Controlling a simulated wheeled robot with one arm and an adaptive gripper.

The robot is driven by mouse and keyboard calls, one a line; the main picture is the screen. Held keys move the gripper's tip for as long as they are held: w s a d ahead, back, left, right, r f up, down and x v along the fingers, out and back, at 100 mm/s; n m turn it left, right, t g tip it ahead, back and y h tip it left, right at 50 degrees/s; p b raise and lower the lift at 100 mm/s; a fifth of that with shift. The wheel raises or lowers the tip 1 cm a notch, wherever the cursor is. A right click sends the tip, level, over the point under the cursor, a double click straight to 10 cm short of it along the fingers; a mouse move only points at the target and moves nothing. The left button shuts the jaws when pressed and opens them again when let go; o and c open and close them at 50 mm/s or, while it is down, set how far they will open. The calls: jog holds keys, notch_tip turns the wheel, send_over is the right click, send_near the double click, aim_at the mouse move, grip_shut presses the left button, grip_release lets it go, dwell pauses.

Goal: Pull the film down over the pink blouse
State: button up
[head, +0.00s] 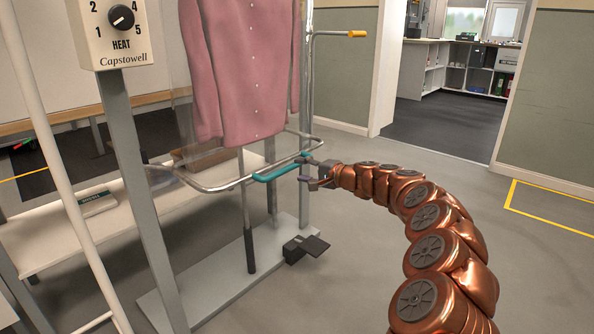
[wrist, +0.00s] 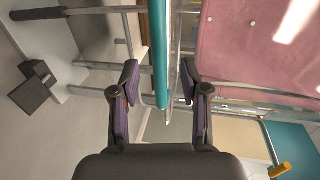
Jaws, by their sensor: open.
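The pink blouse (head: 240,70) hangs upright at the upper middle of the head view; it also fills the upper right of the wrist view (wrist: 245,45). Clear film (head: 184,118) shows faintly beside its left edge; its full extent is hard to see. Below the hem is a metal loop frame (head: 215,188) with a teal grip bar (head: 277,171) on its front side. My gripper (head: 308,171) is at the bar's right end. In the wrist view the teal bar (wrist: 159,50) runs between my open fingers (wrist: 158,82), with gaps on both sides.
A post with a heat dial box (head: 118,30) stands at the left. A black pedal (head: 306,247) is by the stand's pale base (head: 215,290). A side arm with a yellow tip (head: 357,34) juts right. A bench (head: 105,225) stands behind. The floor to the right is clear.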

jog(key=shift+v, duration=2.9)
jog(key=s+a+r+n+g+y+p, duration=0.1)
jog(key=s+a+r+n+g+p, duration=0.15)
jog(key=s+a+r+p, duration=0.55)
jog(key=s+a+r+n+g+y+p, duration=0.1)
jog(key=s+a+r+n+g+p, duration=0.25)
jog(key=r, duration=0.55)
jog(key=s+a+r+n+g+h+p, duration=0.15)
jog(key=s+r+p, duration=0.3)
jog(key=s, duration=0.45)
jog(key=s+a+r+n+g+h+p, duration=0.1)
jog(key=s+a+r+n+p, duration=0.15)
jog(key=s+p, duration=0.4)
jog(key=s+d+r+g+h+p, duration=0.1)
jog(key=s+d+r+h+p, duration=0.1)
jog(key=s+d+p, duration=0.4)
jog(key=s+d+r+g+h+p, duration=0.2)
jog(key=s+d+h+p, duration=0.3)
jog(key=s, duration=1)
jog(key=s+d+r+g+h+p, duration=0.1)
jog(key=s+d+r+h+p, duration=0.2)
jog(key=s+d+p, duration=0.5)
jog(key=s+d, duration=0.1)
jog(key=s, duration=0.2)
jog(key=shift+d+r+m+p, duration=0.25)
jog(key=shift+d+m+p, duration=0.1)
jog(key=shift+d+m, duration=0.05)
jog(key=shift+g, duration=0.25)
